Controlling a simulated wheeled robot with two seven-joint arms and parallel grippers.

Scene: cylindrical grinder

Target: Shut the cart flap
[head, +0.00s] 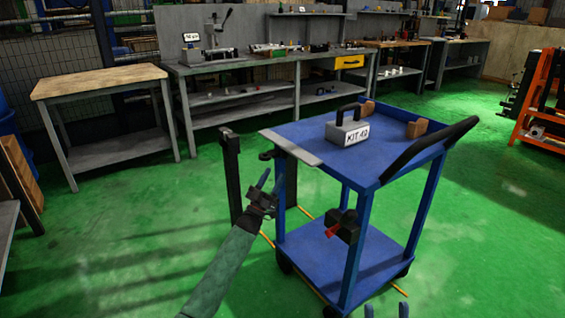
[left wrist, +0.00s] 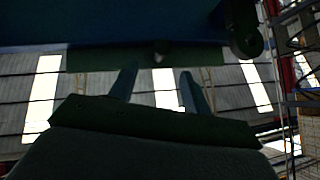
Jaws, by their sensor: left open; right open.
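The blue cart (head: 335,232) stands in the middle of the head view. Its grey flap (head: 291,148) runs along the left edge of the blue top and looks about level with it; its exact tilt is hard to tell. My left gripper (head: 270,182) is open and empty, just below the flap, fingers pointing up; contact cannot be told. In the left wrist view, my left gripper (left wrist: 158,88) has its fingers apart beneath a dark edge that may be the flap's underside. My right gripper (head: 386,309) shows only its spread fingertips at the bottom edge.
A grey KIT 42 case (head: 347,130) and two brown blocks sit on the cart top. A black post (head: 231,175) stands left of the cart. A black clamp with a red lever (head: 342,227) is on the near leg. Workbenches (head: 250,90) line the back; green floor is open left.

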